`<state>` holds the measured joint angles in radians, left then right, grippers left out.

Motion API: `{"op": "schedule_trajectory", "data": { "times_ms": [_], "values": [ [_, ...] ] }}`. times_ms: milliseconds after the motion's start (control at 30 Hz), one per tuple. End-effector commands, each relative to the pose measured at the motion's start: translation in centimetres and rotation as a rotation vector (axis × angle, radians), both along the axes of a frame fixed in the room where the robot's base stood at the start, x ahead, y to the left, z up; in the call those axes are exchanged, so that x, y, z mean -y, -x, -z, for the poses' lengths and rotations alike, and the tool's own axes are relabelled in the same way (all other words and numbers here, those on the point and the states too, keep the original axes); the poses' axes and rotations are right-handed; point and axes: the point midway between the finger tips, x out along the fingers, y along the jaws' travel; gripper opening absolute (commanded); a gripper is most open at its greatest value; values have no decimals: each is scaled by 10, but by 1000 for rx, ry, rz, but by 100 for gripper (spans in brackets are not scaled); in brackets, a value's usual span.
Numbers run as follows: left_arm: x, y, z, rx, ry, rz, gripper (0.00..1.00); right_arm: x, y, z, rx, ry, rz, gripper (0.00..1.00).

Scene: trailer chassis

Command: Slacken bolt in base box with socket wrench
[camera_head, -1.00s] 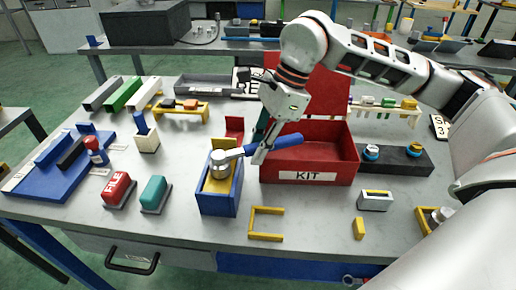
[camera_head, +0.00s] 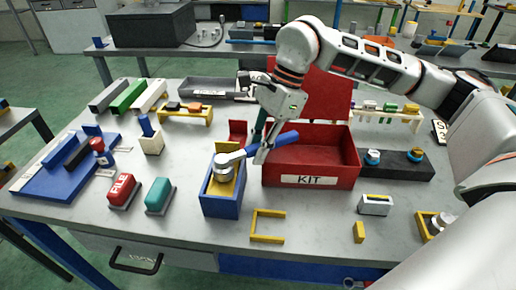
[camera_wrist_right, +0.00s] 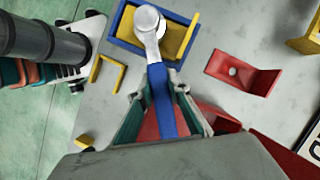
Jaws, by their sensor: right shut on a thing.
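The socket wrench (camera_head: 272,142) has a blue handle and a silver head. My right gripper (camera_head: 262,152) is shut on its handle, which also shows between the fingers in the right wrist view (camera_wrist_right: 165,105). The wrench head (camera_head: 222,162) sits over the blue base box (camera_head: 222,207), inside its opening, beside a yellow part (camera_head: 238,178). In the right wrist view the head (camera_wrist_right: 148,22) lies over the base box (camera_wrist_right: 125,43). The bolt is hidden under the head. My left gripper is not in view.
A red KIT box (camera_head: 310,170) with open lid stands just right of the base box. A red bracket (camera_head: 238,132) is behind it. A yellow U-shaped part (camera_head: 268,238) lies in front. Red (camera_head: 123,190) and teal (camera_head: 159,196) blocks stand left.

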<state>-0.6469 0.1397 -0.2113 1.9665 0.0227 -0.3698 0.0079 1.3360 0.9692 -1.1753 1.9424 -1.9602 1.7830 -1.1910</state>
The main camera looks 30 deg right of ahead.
Motion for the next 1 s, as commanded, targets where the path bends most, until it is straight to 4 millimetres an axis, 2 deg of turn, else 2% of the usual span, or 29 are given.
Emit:
{"op": "schedule_trajectory", "data": {
  "times_ms": [700,1000],
  "values": [
    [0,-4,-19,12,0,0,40,-2,-13,-3,2,0,-146,0],
    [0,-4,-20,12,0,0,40,-1,-14,-1,1,-1,-160,0]
  ]
}}
